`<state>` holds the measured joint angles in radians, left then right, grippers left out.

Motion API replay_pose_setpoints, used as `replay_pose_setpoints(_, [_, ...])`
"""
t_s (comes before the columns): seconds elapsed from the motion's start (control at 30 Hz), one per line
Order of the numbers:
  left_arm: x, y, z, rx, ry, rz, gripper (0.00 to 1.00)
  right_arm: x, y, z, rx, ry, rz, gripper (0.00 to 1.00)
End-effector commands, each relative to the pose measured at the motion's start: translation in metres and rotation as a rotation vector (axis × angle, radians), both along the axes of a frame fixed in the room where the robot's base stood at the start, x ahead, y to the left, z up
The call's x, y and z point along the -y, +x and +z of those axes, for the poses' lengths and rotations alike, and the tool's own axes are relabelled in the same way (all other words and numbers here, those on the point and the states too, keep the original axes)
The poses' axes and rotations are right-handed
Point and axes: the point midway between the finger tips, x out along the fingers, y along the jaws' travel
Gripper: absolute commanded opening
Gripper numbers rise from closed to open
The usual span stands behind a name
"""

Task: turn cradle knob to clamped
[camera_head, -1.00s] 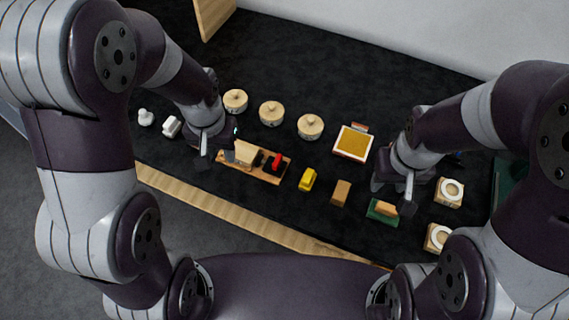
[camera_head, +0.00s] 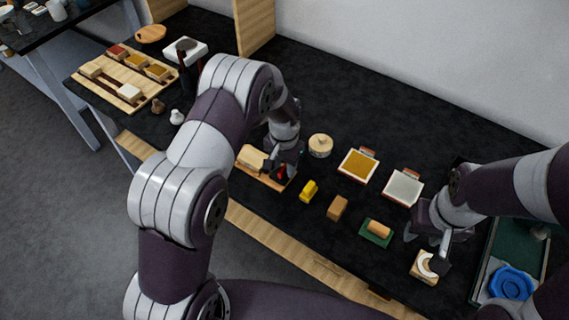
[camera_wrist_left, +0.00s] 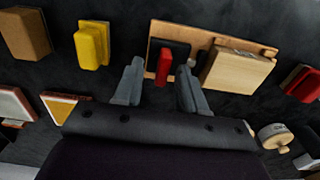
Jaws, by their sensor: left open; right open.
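The cradle is a wooden board (camera_head: 262,181) with a pale wood block (camera_head: 252,159) on its left part; the board (camera_wrist_left: 152,58) and block (camera_wrist_left: 236,70) also show in the left wrist view. A red knob (camera_wrist_left: 164,67) stands by a black part on the board; it also shows in the head view (camera_head: 280,172). My left gripper (camera_wrist_left: 160,88) is open, its fingers on either side of the knob's near end, with gaps visible; contact is not seen. My right gripper (camera_head: 441,250) is at the right, close to a block with a white ring (camera_head: 425,266).
A yellow piece (camera_head: 309,190), a brown block (camera_head: 338,207) and a green pad with an orange piece (camera_head: 377,231) lie right of the cradle. Two framed trays (camera_head: 358,166) and a round lidded pot (camera_head: 320,145) stand behind. A green tray with a blue ring (camera_head: 511,283) is far right.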

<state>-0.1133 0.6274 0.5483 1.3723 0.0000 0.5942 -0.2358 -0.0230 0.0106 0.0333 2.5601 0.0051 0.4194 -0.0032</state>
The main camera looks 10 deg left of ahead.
Motion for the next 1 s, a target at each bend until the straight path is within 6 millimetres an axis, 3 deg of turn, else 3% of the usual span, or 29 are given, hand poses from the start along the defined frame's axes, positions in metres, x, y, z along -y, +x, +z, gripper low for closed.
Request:
replay_pose_setpoints(0.33, [-0.0002, 0.0001, -0.0096, 0.001, 0.0, 0.001, 0.4, 0.0, 0.0, 0.0014, 0.0, 0.0, 0.0, 0.43])
replay_pose_setpoints(0.37, [-0.0002, 0.0001, -0.0096, 0.001, 0.0, 0.001, 0.37, 0.0, 0.0, 0.0014, 0.0, 0.0, 0.0, 0.43])
replay_pose_setpoints(0.47, [-0.0001, 0.0, -0.0094, 0.001, 0.0, 0.001, 0.05, 0.0, -0.0001, 0.0014, 0.0, 0.0, 0.0, 0.43])
replay_pose_setpoints(0.5, [0.0, 0.0, -0.0094, 0.001, 0.0, 0.001, 0.0, 0.0, -0.0001, 0.0014, 0.0, 0.0, 0.0, 0.43])
replay_pose_setpoints(1.0, [-0.0002, 0.0, -0.0097, 0.0, 0.0, 0.092, 0.0, 0.0, 0.0, -0.0005, 0.0, 0.0, 0.0, 0.43])
